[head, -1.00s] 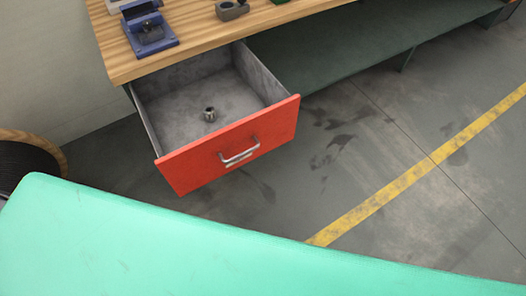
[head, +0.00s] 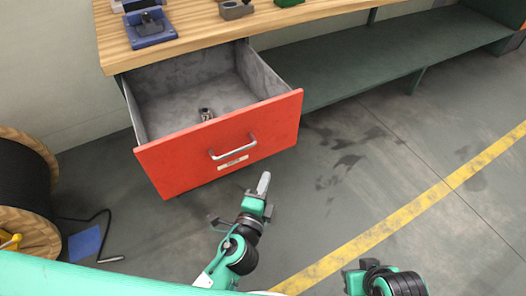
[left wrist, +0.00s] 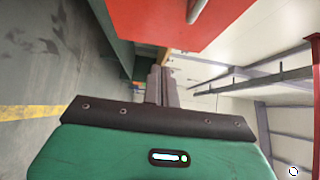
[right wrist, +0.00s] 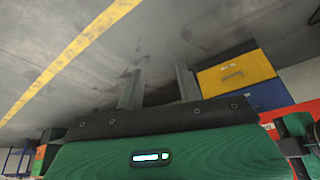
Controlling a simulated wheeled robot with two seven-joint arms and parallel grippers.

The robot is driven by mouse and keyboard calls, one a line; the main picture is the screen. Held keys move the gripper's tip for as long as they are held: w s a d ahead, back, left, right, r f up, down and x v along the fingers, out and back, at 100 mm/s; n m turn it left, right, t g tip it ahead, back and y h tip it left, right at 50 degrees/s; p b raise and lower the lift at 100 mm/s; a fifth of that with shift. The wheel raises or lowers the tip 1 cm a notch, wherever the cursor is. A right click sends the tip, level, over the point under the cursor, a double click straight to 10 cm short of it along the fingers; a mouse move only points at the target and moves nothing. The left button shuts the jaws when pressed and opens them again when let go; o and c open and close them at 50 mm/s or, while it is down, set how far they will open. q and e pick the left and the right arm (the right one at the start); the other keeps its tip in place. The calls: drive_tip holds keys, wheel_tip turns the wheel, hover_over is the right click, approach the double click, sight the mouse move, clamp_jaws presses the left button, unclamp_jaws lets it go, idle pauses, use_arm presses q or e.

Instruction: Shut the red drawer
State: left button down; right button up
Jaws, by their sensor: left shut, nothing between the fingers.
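The red drawer (head: 190,158) stands pulled out under the wooden bench top, its inside open to view. Its front has a silver bar handle (head: 233,148). A small metal part (head: 206,114) lies on the drawer floor. My left gripper (head: 264,181) is shut and empty, in front of and below the drawer front, apart from it. In the left wrist view its closed fingers (left wrist: 162,84) show below the red front (left wrist: 165,22) and part of the handle. My right gripper's fingers (right wrist: 158,88) are spread with nothing between them; in the head view only my right wrist shows, at the bottom right.
A blue device (head: 150,28) and other small fixtures stand on the bench top (head: 200,30). A cable reel (head: 25,190) stands at the left. A green lower shelf (head: 350,68) runs right of the drawer. The floor before the drawer is clear.

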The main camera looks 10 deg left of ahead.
use_arm(q)
approach(271, 132)
drive_tip(key=w+d, duration=0.3)
drive_tip(key=d, duration=0.1)
drive_tip(key=shift+w+a+f+p, duration=0.15)
drive_tip(key=shift+w+a+p, duration=0.5)
drive_tip(key=shift+w+a, duration=0.7)
drive_tip(key=shift+a, duration=0.05)
use_arm(e)
drive_tip(key=shift+s+d+f+g, duration=0.15)
drive_tip(key=shift+d+f+g, duration=0.25)
drive_tip(key=shift+f, duration=0.1)
